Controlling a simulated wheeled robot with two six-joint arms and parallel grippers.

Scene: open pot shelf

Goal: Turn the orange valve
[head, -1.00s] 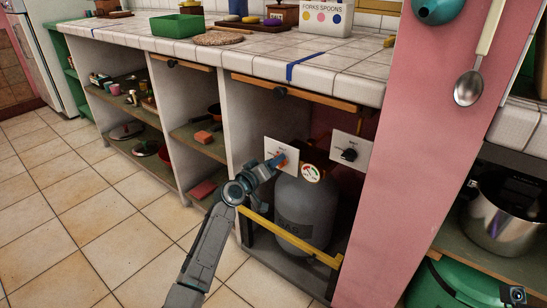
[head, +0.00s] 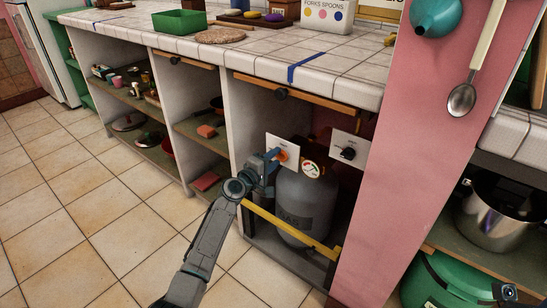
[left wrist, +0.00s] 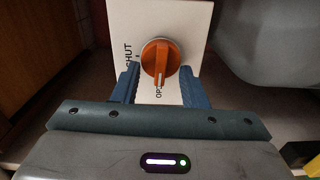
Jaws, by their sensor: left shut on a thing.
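The orange valve (left wrist: 160,62) is a round knob with a raised ridge on a white plate (left wrist: 185,22). In the left wrist view the ridge's white-marked end points down, at the partly hidden lettering that starts "OP"; the word SHUT is at the left. My left gripper (left wrist: 159,84) has one finger on each side of the knob and is shut on it. In the head view the valve (head: 283,156) shows partly behind my left gripper (head: 271,160), inside the cabinet under the counter.
A grey gas cylinder (head: 305,200) with a round gauge (head: 312,169) stands right of the valve. A black knob (head: 348,153) is on another white plate. A yellow bar (head: 290,230) crosses low in front. A pink post (head: 400,190) bounds the right side.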

